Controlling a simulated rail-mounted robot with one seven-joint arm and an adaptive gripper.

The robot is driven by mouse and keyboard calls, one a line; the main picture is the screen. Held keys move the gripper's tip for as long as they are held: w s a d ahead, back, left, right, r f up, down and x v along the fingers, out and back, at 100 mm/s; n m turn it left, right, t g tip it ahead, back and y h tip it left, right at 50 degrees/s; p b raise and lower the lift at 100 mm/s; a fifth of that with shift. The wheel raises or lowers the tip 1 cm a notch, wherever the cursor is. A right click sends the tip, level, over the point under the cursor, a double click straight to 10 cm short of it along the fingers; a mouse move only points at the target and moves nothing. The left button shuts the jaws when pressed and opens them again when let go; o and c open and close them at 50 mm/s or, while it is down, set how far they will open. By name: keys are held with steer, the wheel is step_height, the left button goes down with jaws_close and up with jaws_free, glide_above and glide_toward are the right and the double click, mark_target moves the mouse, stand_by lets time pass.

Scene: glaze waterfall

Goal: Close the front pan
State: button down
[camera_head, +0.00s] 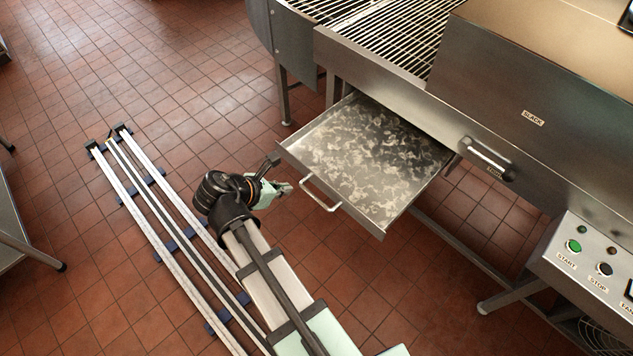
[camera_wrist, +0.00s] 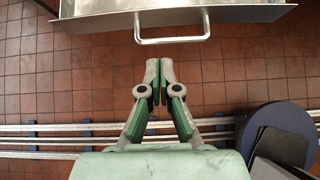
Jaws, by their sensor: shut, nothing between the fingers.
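The front pan (camera_head: 352,158) is a shallow metal drawer tray with a mottled pale residue on its floor. It is pulled out from under the conveyor machine. Its bar handle (camera_head: 320,194) is on the front face, and the handle also shows at the top of the wrist view (camera_wrist: 172,39). My gripper (camera_head: 287,188) is just in front of the pan, to the left of the handle in the head view. In the wrist view my gripper (camera_wrist: 160,80) is shut and empty, with its fingertips pointing toward the handle and a gap between them.
The machine (camera_head: 480,100) has a wire conveyor (camera_head: 390,40) on top and a second handle (camera_head: 487,157) on its side. A control box (camera_head: 590,265) stands at the lower right. Floor rails (camera_head: 165,225) run at left. Tiled floor is open around the pan.

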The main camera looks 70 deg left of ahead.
steer(key=p, duration=0.1)
glide_toward(318, 179)
steer(key=shift+x, duration=3.1)
